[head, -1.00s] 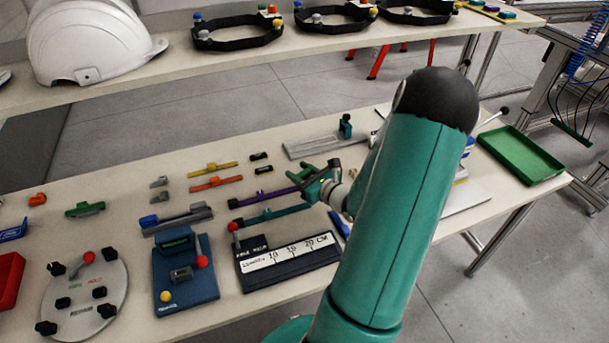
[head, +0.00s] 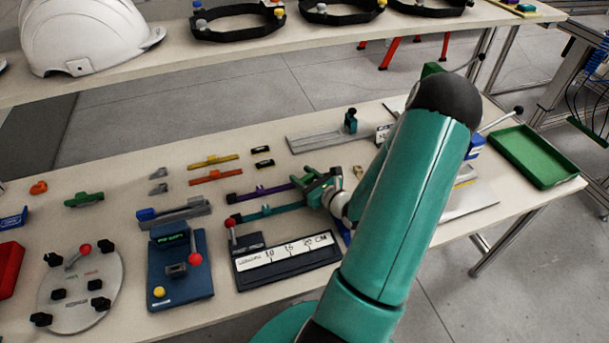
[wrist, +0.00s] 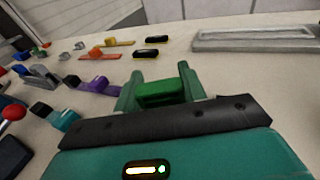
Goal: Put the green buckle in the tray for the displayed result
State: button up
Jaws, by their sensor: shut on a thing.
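My gripper (head: 318,186) is over the middle of the table, near the right ends of the purple and teal straps. In the wrist view, my gripper (wrist: 160,90) is shut on a small green piece, which looks like the green buckle (wrist: 160,94). Another green clip-like piece (head: 84,199) lies at the table's left. A blue tester (head: 180,278) has a small display (head: 173,238) with green text too small to read. A green tray (head: 535,157) stands at the table's right end.
The purple strap (head: 262,192) and teal strap (head: 268,212) lie beside my gripper. A black measuring board (head: 285,262) is in front, a grey slide fixture (head: 325,138) behind. A round plate with black knobs (head: 80,290) is left. My arm hides part of the right side.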

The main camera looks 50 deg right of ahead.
jog(key=shift+a, duration=0.1)
jog(key=o, duration=1.3)
jog(key=shift+f, duration=0.15)
jog(key=shift+o, duration=0.2)
